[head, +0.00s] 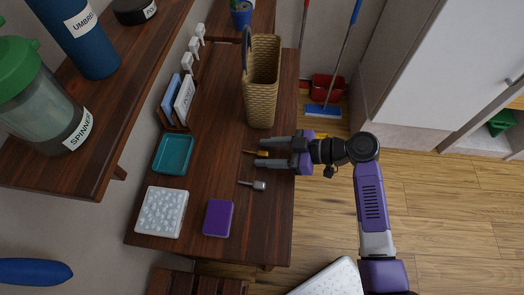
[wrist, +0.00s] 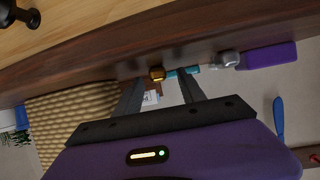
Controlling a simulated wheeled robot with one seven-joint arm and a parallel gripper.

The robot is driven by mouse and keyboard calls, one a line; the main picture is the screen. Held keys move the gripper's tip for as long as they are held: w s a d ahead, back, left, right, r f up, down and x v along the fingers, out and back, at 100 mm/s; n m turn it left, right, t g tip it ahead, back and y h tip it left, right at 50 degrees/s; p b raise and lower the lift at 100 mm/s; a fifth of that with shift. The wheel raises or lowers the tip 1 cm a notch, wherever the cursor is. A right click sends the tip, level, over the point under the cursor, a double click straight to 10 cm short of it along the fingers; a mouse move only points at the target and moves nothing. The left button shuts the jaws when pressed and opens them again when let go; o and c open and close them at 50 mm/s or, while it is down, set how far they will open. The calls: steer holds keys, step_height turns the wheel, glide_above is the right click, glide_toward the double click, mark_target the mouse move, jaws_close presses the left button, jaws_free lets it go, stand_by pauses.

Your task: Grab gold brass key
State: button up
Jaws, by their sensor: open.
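The gold brass key (head: 254,152) lies on the dark wooden table, near its right edge in the head view. My gripper (head: 260,153) reaches in from the right, low over the table, with one finger on each side of the key. The fingers are open, and I see a gap between each finger and the key. In the wrist view the key (wrist: 157,73) shows end-on as a small gold piece between the fingertips of my gripper (wrist: 160,83). How far the fingertips are above the table I cannot tell.
A silver key-like piece (head: 253,185) lies just below my gripper on the table (head: 215,120). A woven basket (head: 263,80) stands above it. A purple block (head: 218,218), a white dotted box (head: 161,212) and a teal tray (head: 173,154) are at the lower left.

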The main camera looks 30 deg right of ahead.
jaws_close()
steer(key=shift+r, duration=0.15)
